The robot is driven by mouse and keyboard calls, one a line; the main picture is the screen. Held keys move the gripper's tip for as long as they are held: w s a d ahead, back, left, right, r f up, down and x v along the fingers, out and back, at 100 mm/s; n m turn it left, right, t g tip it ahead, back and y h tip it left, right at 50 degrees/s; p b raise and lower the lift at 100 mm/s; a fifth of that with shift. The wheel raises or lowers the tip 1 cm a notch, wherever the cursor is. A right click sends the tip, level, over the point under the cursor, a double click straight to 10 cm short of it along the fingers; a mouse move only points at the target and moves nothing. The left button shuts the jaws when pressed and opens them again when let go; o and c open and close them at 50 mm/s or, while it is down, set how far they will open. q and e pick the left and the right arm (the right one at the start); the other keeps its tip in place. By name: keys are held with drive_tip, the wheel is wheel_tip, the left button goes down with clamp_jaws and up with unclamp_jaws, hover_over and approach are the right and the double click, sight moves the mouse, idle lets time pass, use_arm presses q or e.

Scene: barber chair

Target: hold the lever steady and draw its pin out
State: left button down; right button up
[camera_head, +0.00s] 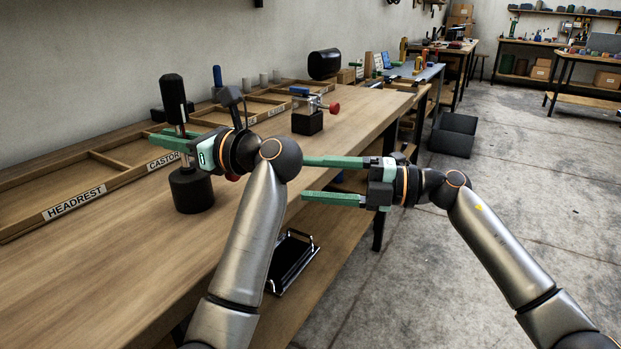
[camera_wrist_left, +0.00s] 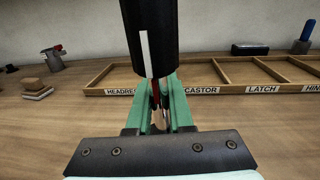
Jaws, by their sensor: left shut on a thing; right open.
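The lever (camera_head: 174,98) has a thick black grip on a metal shaft and stands upright in a round black base (camera_head: 191,190) on the bench. Its black grip (camera_wrist_left: 149,35) with a white stripe fills the top of the left wrist view. My left gripper (camera_head: 172,138) is shut on the lever's shaft just below the grip. A small red part (camera_head: 232,178) shows beneath my left wrist; I cannot tell whether it is the pin's end. My right gripper (camera_head: 305,178) is open and empty, its fingers pointing left by the bench's front edge, apart from the lever.
A divided wooden tray (camera_head: 115,181) with labels such as HEADREST and CASTOR runs along the wall. A clamp-like fixture (camera_head: 308,119) with a blue handle and red knob stands farther along the bench. A dark tray (camera_head: 291,259) lies lower down. The near bench top is clear.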

use_arm(q)
drive_tip(key=c, duration=0.7)
unclamp_jaws()
drive_tip(key=shift+c, duration=0.2)
